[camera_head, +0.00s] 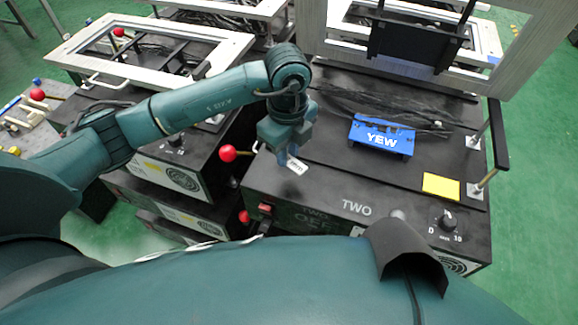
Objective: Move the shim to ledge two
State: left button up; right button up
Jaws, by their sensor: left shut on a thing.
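My left gripper (284,155) points down over the front left part of the black box marked TWO, which I take as ledge two (330,190). It is shut on a small pale piece with dark marks (298,166), which seems to be the shim. Most of this piece is hidden by the fingers. I cannot tell whether it touches the top of the box. My right gripper is not in view.
A blue block marked YEW (382,136) sits on the box, with dark cables behind it. A yellow note (441,186) lies at its right, near an upright black handle (498,135). A red ball knob (228,153) stands left of the gripper. A raised metal frame (315,30) is behind.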

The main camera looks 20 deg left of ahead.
aim_at(288, 175)
pick_arm(q)
notch_tip(288, 175, down, 5)
jog(key=shift+f, duration=0.1)
dwell(0.3)
jog(key=o, duration=0.9)
jog(key=shift+r, duration=0.25)
notch_tip(288, 175, up, 12)
jog(key=shift+f, duration=0.15)
